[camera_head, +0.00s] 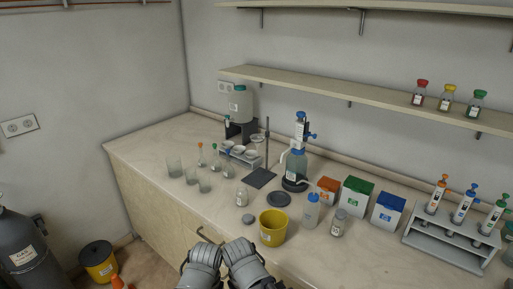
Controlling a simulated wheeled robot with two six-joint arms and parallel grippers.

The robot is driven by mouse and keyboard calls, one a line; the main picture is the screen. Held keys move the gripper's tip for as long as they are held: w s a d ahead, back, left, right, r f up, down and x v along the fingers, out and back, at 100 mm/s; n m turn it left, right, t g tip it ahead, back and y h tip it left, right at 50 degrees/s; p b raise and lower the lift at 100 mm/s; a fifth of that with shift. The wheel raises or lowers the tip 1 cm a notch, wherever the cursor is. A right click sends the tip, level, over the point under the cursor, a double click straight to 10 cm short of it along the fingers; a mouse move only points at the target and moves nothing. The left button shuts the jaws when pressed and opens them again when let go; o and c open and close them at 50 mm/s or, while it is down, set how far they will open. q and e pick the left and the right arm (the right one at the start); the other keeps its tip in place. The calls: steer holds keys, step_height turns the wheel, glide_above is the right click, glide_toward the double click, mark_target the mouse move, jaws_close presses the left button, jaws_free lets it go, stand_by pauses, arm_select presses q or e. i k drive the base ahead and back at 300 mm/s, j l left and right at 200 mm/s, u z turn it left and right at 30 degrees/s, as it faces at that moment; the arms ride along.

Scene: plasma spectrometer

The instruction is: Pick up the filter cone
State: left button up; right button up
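Several small white cups or cones (238,150) sit in a low white rack (247,161) on the back left of the bench. They may be the filter cones, but they are too small to tell for sure. Two grey links of my arms come in at the bottom middle, in front of the bench edge. No fingers of my left or right gripper show. My arms are well apart from the rack.
Glass beakers (191,175) stand left of the rack, and a stand with a dark base (260,178) stands right of it. A yellow tub (272,228), a bottle (311,211), boxes (356,196) and a pipette rack (446,244) fill the right side.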

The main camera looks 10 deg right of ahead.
mark_target(226, 144)
steer(key=i+j+z, duration=0.1)
steer(key=z, duration=0.4)
steer(key=j+z, duration=0.2)
steer(key=z, duration=0.25)
steer(key=i+j+z, duration=0.1)
steer(key=j+z, duration=0.15)
steer(key=z, duration=0.25)
steer(key=j+z, duration=0.2)
steer(key=j, duration=0.4)
steer(key=k+j+z, duration=0.2)
steer(key=j, duration=0.4)
steer(key=j+z, duration=0.2)
steer(key=j, duration=0.4)
